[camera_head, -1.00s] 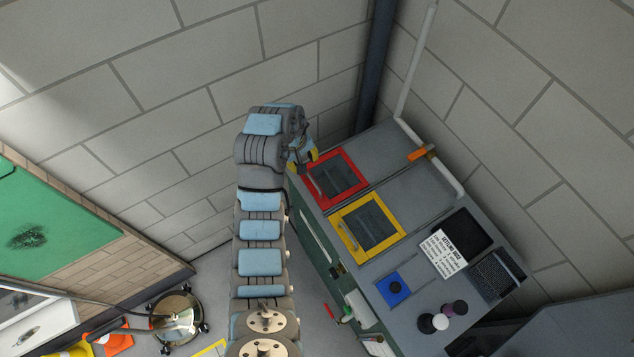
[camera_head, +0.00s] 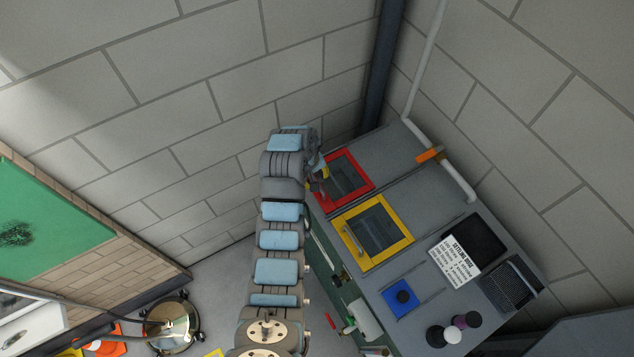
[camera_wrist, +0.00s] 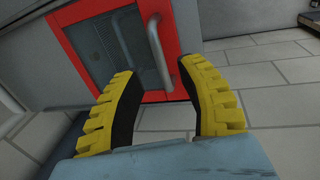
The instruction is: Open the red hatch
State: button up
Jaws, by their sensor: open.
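The red hatch (camera_head: 355,164) is a square red frame around a dark grated window, set in the top of the grey bench. It looks closed. In the wrist view its red frame (camera_wrist: 182,28) carries a grey bar handle (camera_wrist: 158,50) along one edge. My gripper (camera_head: 322,185) is at the hatch's left edge in the head view, where my arm partly hides that edge. In the wrist view my gripper (camera_wrist: 157,75) is open, its two yellow, black-padded fingers pointing toward the handle. The handle's lower end lies between the fingertips in the picture; contact cannot be told.
A yellow-framed hatch (camera_head: 405,239) with its own handle adjoins the red one on the bench (camera_head: 405,273). A blue square with a knob (camera_head: 402,296), a printed sign (camera_head: 454,255) and dark knobs (camera_head: 452,334) lie further right. An orange-handled pipe (camera_head: 460,180) runs behind.

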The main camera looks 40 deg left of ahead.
jog(key=shift+w+d+f+p, duration=0.1)
jog(key=shift+w+f+p, duration=0.1)
jog(key=shift+f, duration=0.75)
jog(key=shift+w+f+p, duration=0.1)
jog(key=shift+w+f, duration=0.05)
jog(key=shift+f, duration=0.8)
jog(key=shift+c, duration=0.2)
grip_shut()
